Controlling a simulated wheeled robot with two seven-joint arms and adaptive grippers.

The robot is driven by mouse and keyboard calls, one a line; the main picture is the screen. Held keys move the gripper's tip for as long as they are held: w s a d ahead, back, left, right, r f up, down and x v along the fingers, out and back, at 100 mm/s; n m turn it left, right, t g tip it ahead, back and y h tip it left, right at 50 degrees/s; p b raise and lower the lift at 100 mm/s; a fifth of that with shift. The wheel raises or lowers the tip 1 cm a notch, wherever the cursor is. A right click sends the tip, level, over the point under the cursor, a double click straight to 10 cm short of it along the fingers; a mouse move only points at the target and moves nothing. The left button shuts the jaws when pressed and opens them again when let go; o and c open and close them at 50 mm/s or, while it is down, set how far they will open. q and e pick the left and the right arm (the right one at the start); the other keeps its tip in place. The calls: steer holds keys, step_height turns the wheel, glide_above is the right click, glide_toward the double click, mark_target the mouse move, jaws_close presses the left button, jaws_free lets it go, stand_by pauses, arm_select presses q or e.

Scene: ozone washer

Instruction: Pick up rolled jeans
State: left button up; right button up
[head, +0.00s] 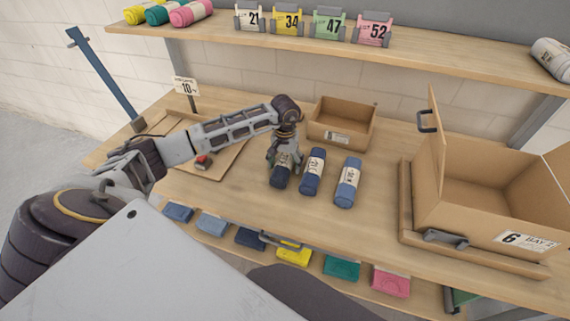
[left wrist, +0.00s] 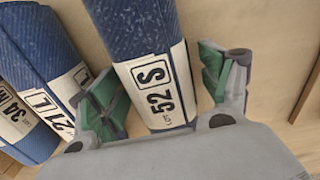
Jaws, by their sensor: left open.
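Three rolled jeans with white paper bands lie side by side on the wooden table: a dark navy roll (head: 280,181), a blue roll (head: 312,172) and a lighter blue roll (head: 348,182). My left gripper (head: 284,160) is over the navy roll and hides part of it. In the left wrist view, my open fingers (left wrist: 165,90) stand on both sides of the roll (left wrist: 135,30) with a band reading 52 S. Bands on the neighbouring rolls read 21 L (left wrist: 40,60) and 34 M (left wrist: 20,130). My right gripper is not seen.
An open cardboard box (head: 342,122) stands behind the rolls. A larger box labelled 6 BAY-2 (head: 490,215) stands at the right. A wooden board (head: 225,165) with a red-topped item (head: 203,161) lies left. Number cards (head: 288,21) stand on the upper shelf.

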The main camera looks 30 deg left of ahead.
mark_target(285, 158)
arm_select(q)
steer(key=c, duration=1.4)
steer(key=shift+r, duration=0.15)
steer(key=shift+w+r, duration=0.1)
steer(key=shift+r, duration=0.7)
step_height(285, 158, up, 6)
steer(key=shift+r+b, duration=0.2)
steer(key=shift+b, duration=0.55)
steer(key=shift+r, duration=0.9)
